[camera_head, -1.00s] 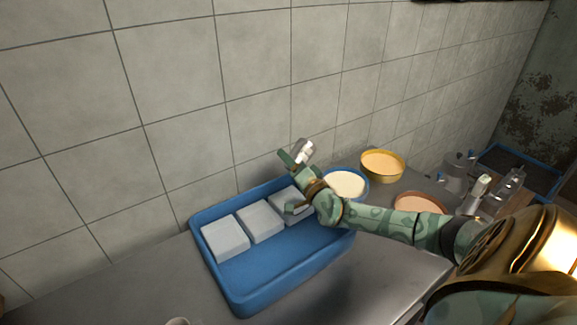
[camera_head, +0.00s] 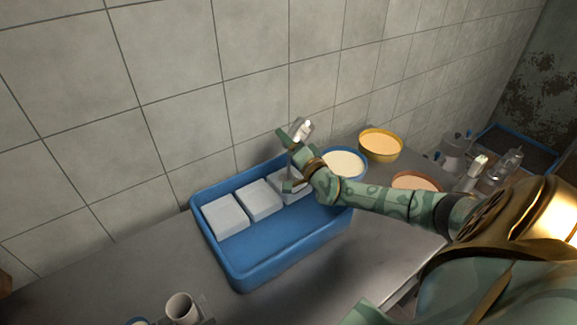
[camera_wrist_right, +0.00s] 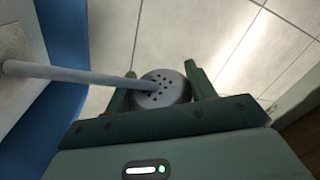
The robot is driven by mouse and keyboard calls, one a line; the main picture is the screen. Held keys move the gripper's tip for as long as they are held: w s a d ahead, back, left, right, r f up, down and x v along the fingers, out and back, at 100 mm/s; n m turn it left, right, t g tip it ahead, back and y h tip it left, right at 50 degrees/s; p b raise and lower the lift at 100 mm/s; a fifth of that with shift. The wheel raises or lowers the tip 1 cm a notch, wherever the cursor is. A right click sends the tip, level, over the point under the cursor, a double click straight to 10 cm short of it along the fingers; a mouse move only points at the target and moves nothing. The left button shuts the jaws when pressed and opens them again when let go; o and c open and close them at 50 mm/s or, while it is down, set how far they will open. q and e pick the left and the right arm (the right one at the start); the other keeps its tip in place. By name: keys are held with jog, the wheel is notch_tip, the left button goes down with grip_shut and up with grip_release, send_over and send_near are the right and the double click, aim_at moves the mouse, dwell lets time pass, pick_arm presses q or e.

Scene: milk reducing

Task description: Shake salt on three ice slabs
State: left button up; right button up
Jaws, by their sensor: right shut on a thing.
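Three pale ice slabs lie in a row along the back of a blue tray (camera_head: 265,272): the left slab (camera_head: 225,215), the middle slab (camera_head: 259,199) and the right slab (camera_head: 283,186), partly hidden by my right gripper (camera_head: 288,161). That gripper is shut on a salt shaker (camera_head: 302,129) above the right slab. In the right wrist view the shaker's holed grey top (camera_wrist_right: 162,90) sits between the fingers. A straight pale streak (camera_wrist_right: 75,74) runs from the holes to a whitish slab (camera_wrist_right: 12,58) at the left edge. My left gripper is out of view.
A bowl with pale contents (camera_head: 345,163), a yellow bowl (camera_head: 381,145) and a brownish bowl (camera_head: 415,181) stand right of the tray. Jugs and bottles (camera_head: 455,150) stand farther right. A cup (camera_head: 182,308) is at the front. The tiled wall (camera_head: 180,60) closes the back.

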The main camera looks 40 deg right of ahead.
aim_at(288, 133)
notch_tip(288, 133, up, 4)
jog(key=p, duration=0.4)
notch_tip(288, 133, down, 4)
jog(key=b, duration=0.3)
jog(key=shift+f, duration=0.2)
jog(key=shift+r, duration=0.25)
jog(key=a+p, duration=0.5)
jog(key=a, duration=0.5)
jog(key=shift+w+a, duration=0.4)
jog(key=shift+w, duration=0.05)
dwell(0.4)
